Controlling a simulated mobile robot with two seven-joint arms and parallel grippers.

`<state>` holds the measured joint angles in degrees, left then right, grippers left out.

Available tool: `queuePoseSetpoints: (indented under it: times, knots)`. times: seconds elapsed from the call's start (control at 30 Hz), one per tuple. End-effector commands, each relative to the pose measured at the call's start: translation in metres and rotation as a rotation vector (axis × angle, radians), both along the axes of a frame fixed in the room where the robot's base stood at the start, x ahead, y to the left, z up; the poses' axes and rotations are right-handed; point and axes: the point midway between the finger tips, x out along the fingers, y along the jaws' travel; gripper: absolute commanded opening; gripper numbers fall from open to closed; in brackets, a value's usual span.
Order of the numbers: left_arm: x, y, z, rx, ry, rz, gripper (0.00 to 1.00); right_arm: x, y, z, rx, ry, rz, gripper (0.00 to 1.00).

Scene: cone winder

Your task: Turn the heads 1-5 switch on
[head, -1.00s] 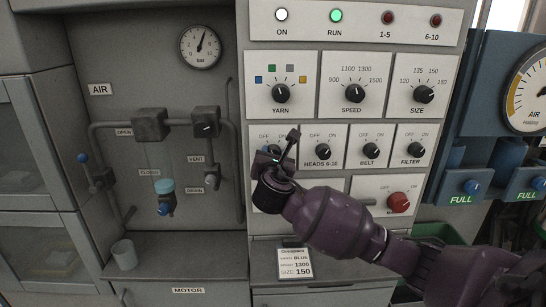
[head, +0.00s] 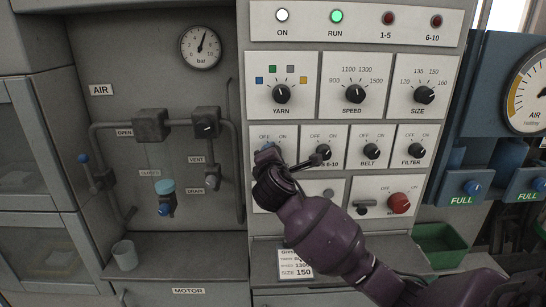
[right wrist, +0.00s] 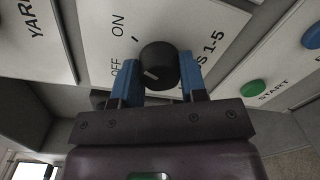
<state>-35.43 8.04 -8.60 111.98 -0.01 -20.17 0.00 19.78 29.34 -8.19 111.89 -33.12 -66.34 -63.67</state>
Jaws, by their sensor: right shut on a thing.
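The heads 1-5 switch is a round black knob (right wrist: 156,66) on a white plate lettered OFF and ON. In the right wrist view its white pointer line is on the OFF side. My right gripper (right wrist: 161,72) is shut on this knob, with a blue finger on each side of it. In the head view my right gripper (head: 267,154) covers the knob and part of its plate (head: 285,133). The 1-5 lamp (head: 388,18) is dark red. My left gripper is not in view.
The heads 6-10 knob (head: 323,152) is close to the right of my gripper, followed by the belt (head: 371,151) and filter (head: 414,151) knobs. A red knob (head: 398,203) sits below. Green START button (right wrist: 253,89) shows in the wrist view.

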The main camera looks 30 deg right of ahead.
Motion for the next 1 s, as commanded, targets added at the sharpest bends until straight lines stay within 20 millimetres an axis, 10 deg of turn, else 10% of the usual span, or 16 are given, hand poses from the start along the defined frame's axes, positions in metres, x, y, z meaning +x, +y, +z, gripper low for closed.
queuePoseSetpoints:
  times: [0.77, 0.8, 1.0]
  knots:
    - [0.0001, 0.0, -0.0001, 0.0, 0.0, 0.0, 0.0, -0.0002, 0.0005, -0.0017, 0.096, -0.053, 0.001, 0.15]
    - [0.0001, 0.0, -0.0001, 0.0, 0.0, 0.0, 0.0, -0.0002, 0.0005, -0.0017, 0.096, -0.053, 0.001, 0.42]
    - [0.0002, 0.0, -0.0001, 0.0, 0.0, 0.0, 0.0, -0.0001, 0.0003, -0.0009, 0.094, -0.054, 0.001, 0.65]
